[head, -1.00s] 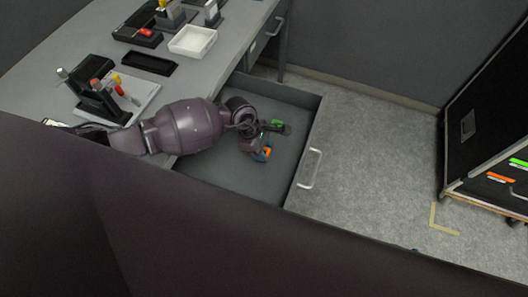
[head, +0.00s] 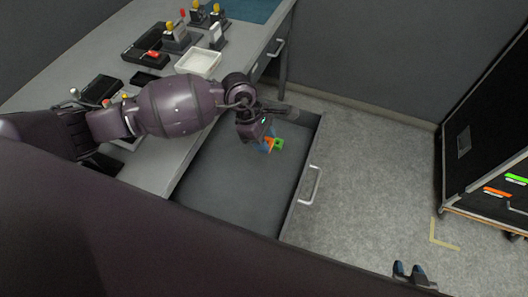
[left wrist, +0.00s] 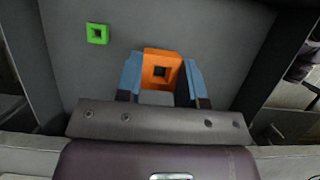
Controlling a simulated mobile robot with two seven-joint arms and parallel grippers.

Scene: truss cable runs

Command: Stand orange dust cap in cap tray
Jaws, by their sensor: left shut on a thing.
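The orange dust cap (head: 268,141) is a square block with a square hole, held between the blue fingers of my left gripper (head: 268,146). In the left wrist view the orange cap (left wrist: 161,54) sits between the two fingertips of the gripper (left wrist: 162,76), over the grey drawer floor. I cannot tell its height above the floor. My right gripper (head: 409,272) shows at the lower right, its two blue fingertips apart and empty. Which tray is the cap tray is unclear; a white tray (head: 198,75) and a small black tray (head: 144,78) stand on the bench.
A green cap (left wrist: 97,34) lies in the open drawer (head: 225,195), left of the orange one in the wrist view. The drawer's walls surround my left gripper. The bench (head: 165,150) holds several fixtures and connectors. A dark cabinet (head: 480,130) stands at right; floor between is clear.

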